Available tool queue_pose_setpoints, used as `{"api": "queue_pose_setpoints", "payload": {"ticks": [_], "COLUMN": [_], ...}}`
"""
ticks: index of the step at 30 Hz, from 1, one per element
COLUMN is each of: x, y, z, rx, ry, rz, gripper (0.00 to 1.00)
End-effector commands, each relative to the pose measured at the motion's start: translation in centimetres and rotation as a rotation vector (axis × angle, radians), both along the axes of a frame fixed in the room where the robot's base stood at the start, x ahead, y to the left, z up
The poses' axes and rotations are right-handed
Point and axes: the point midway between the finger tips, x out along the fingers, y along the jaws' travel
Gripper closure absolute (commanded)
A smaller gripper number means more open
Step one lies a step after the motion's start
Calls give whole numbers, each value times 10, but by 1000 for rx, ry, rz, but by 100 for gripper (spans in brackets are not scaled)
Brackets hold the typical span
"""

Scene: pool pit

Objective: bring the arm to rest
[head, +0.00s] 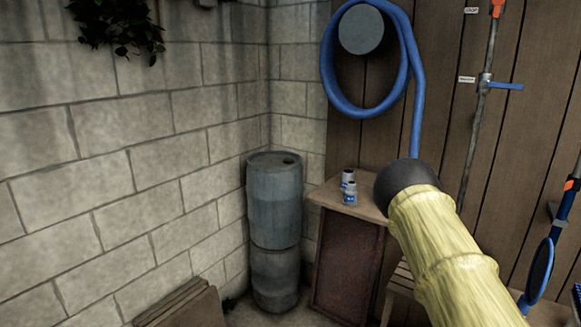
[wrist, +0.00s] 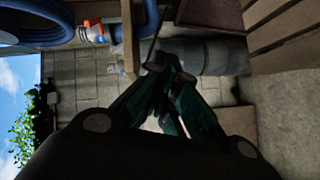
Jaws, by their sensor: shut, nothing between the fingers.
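My gripper (wrist: 168,72) shows in the wrist view, with dark green fingers drawn together and nothing between them. Its dark palm fills the bottom middle of that view. The fingers point toward a grey barrel (wrist: 205,56), with no contact that I can make out. In the head view, a yellow, ridged arm link of mine with a dark round end rises from the lower right. My gripper cannot be made out in the head view.
Blue-grey barrels (head: 275,205) stand stacked in the corner. A blue hose (head: 329,75) hangs on the plank wall.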

Motion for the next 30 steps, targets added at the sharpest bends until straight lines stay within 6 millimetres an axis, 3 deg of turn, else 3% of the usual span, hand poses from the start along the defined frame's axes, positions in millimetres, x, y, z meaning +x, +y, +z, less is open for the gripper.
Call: {"api": "queue_pose_setpoints", "payload": {"ticks": [1,6,11,15,21,27,30], "x": [-16,-72,-134,-195,-290,-390,-441], "y": [1,9,27,50,92,142,169], "z": [-28,-108,-174,-222,-274,-302,-307], "rx": [54,217,356,463,595,696,734], "ry": [57,242,417,569,787,1005,1113], "rz": [-58,-245,-410,-550,-743,-936,-1031], "gripper": [100,100,100,100,100,100,100]}}
